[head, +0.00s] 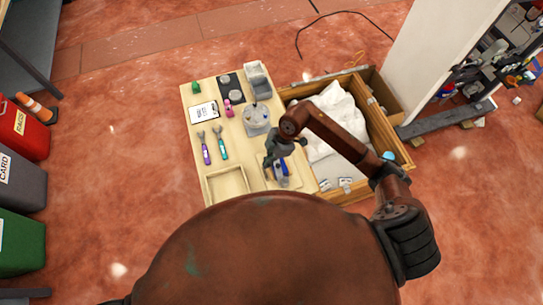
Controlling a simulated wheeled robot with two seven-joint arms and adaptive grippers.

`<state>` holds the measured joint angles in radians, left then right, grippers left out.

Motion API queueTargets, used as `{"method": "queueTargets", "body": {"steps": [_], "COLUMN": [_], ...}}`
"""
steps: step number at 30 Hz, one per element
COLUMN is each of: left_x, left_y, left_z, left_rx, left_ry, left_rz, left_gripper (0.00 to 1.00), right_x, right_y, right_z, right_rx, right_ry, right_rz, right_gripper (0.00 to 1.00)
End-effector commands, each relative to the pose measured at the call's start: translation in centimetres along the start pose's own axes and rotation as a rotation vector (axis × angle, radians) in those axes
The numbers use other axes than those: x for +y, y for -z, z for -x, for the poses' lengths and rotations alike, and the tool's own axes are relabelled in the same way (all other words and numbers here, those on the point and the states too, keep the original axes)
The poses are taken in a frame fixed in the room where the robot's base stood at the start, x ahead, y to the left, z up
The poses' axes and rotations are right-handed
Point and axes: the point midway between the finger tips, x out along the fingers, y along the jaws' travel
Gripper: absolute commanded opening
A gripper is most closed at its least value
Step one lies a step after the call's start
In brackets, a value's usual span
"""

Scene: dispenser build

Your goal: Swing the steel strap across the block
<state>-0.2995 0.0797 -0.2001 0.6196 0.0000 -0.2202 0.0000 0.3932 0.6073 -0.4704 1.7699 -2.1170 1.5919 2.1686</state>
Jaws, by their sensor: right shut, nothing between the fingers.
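My right gripper (270,168) is shut and empty, low over the right side of the pale work board (232,165). Its arm reaches in from the right and bends down to it. A blue-handled item (283,170) lies just right of the fingers, partly covered by the gripper. A grey block-like piece (256,118) with a rounded top sits on the board, above the gripper in the picture. I cannot make out the steel strap for certain; it is too small or hidden by the wrist. My left gripper is out of view.
Purple (206,150) and teal (220,146) tools, a clipboard (204,112) and a grey open bin (257,78) are on the board. A wooden crate (398,150) with white cloth (328,120) adjoins its right side. Red (22,130), grey and green bins stand at left.

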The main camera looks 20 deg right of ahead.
Motion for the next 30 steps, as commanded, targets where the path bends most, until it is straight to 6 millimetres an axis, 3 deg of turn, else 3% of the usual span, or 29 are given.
{"method": "queueTargets", "body": {"steps": [5, 12, 26, 30], "left_x": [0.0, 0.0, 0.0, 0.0], "left_y": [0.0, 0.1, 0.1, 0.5], "left_z": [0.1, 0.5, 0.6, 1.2], "left_rx": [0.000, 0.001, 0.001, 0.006], "left_ry": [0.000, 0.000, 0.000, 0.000], "left_rz": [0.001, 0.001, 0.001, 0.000], "left_gripper": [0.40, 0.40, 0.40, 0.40], "right_x": [-0.1, 0.0, 0.0, -0.5], "right_y": [-0.1, -3.4, -4.0, -5.8], "right_z": [-3.4, -2.5, -2.4, -1.8], "right_rx": [0.000, 0.000, 0.001, -0.003], "right_ry": [0.003, 0.000, 0.000, 0.009], "right_rz": [-0.001, -0.001, 0.002, 0.019], "right_gripper": [0.00, 0.00, 0.00, 0.00]}}
